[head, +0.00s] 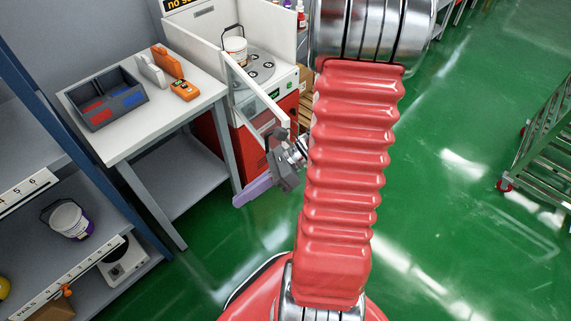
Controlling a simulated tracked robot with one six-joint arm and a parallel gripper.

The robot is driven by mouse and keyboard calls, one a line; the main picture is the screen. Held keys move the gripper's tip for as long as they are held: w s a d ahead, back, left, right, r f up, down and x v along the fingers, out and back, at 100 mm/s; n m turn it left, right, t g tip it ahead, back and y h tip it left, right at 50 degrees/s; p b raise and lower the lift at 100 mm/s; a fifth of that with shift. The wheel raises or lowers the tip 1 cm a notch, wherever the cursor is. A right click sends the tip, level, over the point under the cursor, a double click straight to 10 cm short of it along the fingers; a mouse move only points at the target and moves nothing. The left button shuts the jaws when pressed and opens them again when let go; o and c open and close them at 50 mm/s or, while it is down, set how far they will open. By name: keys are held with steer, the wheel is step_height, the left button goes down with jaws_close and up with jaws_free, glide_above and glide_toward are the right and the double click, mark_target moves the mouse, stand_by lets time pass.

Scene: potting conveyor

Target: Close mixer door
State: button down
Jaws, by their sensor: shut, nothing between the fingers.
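The mixer (282,113) is a white and red cabinet, with a white pail (236,49) on its round plate. Its door (258,84), a clear panel in a white frame, stands open and juts out toward me. My gripper (246,195) is just below and in front of the door's free end, with its long purple fingers shut and empty, pointing down-left. I cannot tell whether the gripper touches the door.
A table (120,150) left of the mixer holds a grey divided bin (107,101) and an orange device (185,90). A blue-framed shelf (85,180) stands at the near left. A green cart (545,145) is at the right. Green floor (450,240) is clear between.

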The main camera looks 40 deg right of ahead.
steer(key=s+d+f+m+t+h, duration=0.2)
steer(key=d+f+m+t+h, duration=0.2)
steer(key=d+m, duration=0.5)
steer(key=s+d+f+m+t+h, duration=0.2)
steer(key=d+f+m+t+h, duration=0.3)
steer(key=d+f+m+t, duration=0.4)
steer(key=m, duration=0.7)
steer(key=shift+m, duration=0.4)
steer(key=shift+w, duration=0.1)
steer(key=shift+w+a, duration=0.6)
steer(key=shift+w, duration=4.2)
steer(key=shift+s+d, duration=0.2)
steer(key=shift+d, duration=0.8)
steer(key=shift+s+d, duration=0.2)
steer(key=shift+d, duration=0.8)
